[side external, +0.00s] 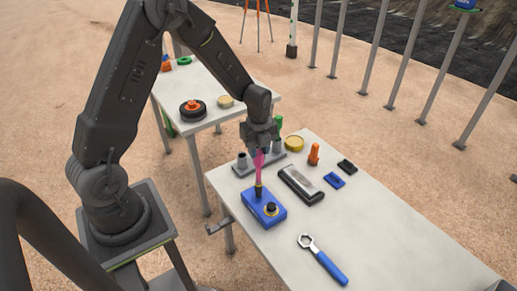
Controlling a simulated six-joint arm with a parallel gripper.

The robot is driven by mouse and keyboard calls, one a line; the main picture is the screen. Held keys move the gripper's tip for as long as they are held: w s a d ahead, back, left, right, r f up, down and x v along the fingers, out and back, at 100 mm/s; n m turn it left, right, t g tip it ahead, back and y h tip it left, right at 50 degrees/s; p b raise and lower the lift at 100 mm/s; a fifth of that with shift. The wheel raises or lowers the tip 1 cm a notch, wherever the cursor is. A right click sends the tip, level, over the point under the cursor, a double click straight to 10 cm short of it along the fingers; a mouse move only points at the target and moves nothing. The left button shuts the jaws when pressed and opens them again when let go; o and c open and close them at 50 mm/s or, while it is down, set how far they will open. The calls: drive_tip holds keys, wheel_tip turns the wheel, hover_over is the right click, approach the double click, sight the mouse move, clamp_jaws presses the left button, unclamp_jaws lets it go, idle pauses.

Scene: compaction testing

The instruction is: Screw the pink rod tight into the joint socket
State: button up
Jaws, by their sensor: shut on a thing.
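The pink rod (259,167) stands roughly upright under my gripper (259,152), which is shut on its upper part. Its lower end meets a yellow and dark fitting (259,191) at the back left of a blue block (262,203) on the near table. I cannot tell from this view how deep the rod sits in the fitting, which seems to be the joint socket. A second round black and yellow fitting (271,209) sits on the block's front right. My gripper hides the rod's top.
On the near table (370,240), a grey holder (240,164) stands behind the block, and a black and silver tool (300,185) lies close on its right. A blue-handled wrench (323,260) lies in front. An orange piece (314,154) and a yellow disc (294,143) stand farther back.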

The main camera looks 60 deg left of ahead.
drive_tip(key=m, duration=0.3)
drive_tip(key=o, duration=1.1)
